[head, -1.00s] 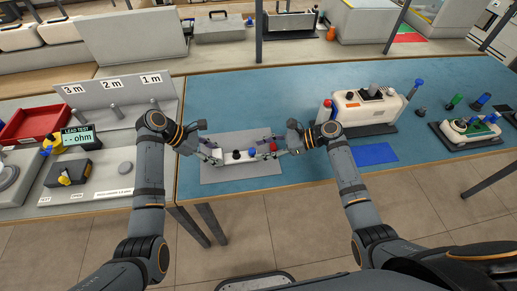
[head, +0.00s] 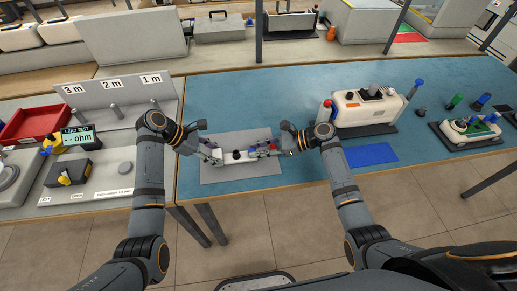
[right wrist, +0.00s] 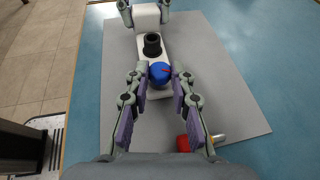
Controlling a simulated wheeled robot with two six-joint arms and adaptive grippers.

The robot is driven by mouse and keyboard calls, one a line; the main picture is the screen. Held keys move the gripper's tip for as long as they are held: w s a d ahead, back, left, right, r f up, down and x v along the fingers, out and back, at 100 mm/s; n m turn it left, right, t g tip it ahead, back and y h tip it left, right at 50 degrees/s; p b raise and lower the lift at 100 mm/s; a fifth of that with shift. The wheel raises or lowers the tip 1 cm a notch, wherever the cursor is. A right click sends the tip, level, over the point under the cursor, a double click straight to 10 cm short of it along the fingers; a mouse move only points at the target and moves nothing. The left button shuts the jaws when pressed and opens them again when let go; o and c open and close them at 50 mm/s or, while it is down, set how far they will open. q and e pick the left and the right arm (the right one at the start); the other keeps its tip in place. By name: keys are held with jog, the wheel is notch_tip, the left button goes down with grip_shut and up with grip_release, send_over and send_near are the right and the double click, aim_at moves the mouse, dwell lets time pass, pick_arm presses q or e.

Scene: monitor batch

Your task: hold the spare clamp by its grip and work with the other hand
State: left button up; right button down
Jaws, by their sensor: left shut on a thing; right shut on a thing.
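The spare clamp is a long white body (head: 228,158) lying on a grey mat (head: 210,178). It carries a black knob (right wrist: 152,44) and a blue round knob (right wrist: 160,73). My left gripper (head: 215,157) is shut on the white block at the clamp's left end, which is at the top of the right wrist view. My right gripper (right wrist: 158,78) is shut on the blue knob, one finger on each side. The fingers partly cover the knob in the head view. A red piece with a metal tip (right wrist: 190,142) lies on the mat beside the clamp.
A white device (head: 362,108) on a dark base and a blue pad (head: 375,154) are to the right. Further right is a smaller device (head: 470,130) with coloured pegs near it. A lead tester (head: 76,138) stands on the left bench. Blue table is free behind the mat.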

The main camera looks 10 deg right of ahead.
jog(key=shift+s+f, duration=0.1)
jog(key=m+t+h, duration=0.1)
jog(key=m+t, duration=0.1)
jog(key=m+t+h, duration=0.1)
jog(key=t, duration=0.1)
jog(key=shift+s+a+m, duration=0.2)
jog(key=shift+s+m, duration=0.15)
jog(key=shift+m, duration=0.05)
jog(key=shift+s+a+m+t+h, duration=0.1)
jog(key=shift+s+m+t+h, duration=0.05)
jog(key=shift+m+t+h, duration=0.65)
jog(key=shift+s+a+m+t+h, duration=0.1)
jog(key=shift+m+t+h, duration=0.4)
jog(key=shift+m+t, duration=0.45)
jog(key=shift+m, duration=0.25)
jog(key=c, duration=1.1)
grip_release()
jog(key=shift+w, duration=0.1)
jog(key=shift+c, duration=0.2)
